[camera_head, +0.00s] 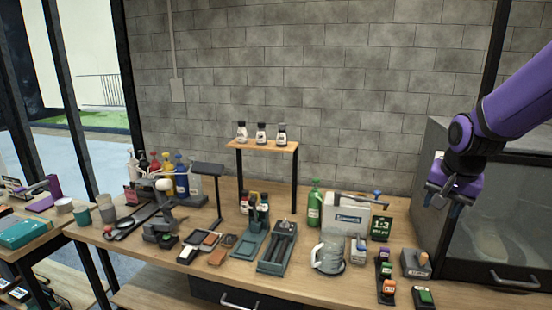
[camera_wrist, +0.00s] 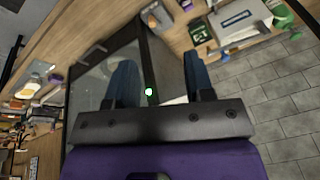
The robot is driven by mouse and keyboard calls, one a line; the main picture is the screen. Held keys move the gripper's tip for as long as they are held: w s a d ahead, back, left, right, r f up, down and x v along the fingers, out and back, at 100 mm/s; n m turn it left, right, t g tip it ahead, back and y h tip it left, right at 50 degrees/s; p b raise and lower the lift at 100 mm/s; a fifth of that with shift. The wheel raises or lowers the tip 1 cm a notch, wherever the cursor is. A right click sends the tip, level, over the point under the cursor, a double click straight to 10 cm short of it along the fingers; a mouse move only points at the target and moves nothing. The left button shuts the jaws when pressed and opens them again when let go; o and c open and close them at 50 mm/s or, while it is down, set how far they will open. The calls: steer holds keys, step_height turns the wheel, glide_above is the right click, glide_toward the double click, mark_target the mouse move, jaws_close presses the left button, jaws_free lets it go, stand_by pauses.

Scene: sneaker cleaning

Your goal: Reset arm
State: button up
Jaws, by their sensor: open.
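My purple arm comes in from the right in the head view, and my gripper (camera_head: 449,196) hangs in the air in front of the dark glass-fronted cabinet at the right. In the wrist view my gripper (camera_wrist: 158,82) shows two blue-grey fingers spread well apart, with nothing held between them. The fingers touch nothing that I can see.
The wooden workbench (camera_head: 330,292) holds a white box (camera_head: 345,218), a clear jug (camera_head: 327,257), a green bottle (camera_head: 314,205) and several small tools. A small raised shelf (camera_head: 262,146) carries 3 bottles. The dark cabinet (camera_head: 497,225) stands close behind my gripper.

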steer(key=s+a+r+n, duration=0.2)
steer(key=s+r, duration=0.1)
steer(key=s, duration=0.4)
steer(key=s+a+r+n+t, duration=0.1)
steer(key=s+a+r+n, duration=0.1)
steer(key=s, duration=0.5)
steer(key=s+a+r+n, duration=0.2)
steer(key=s+r, duration=0.3)
steer(key=s, duration=0.3)
steer(key=shift+n+t+y, duration=0.3)
steer(key=shift+n+t, duration=0.1)
steer(key=shift+n, duration=0.3)
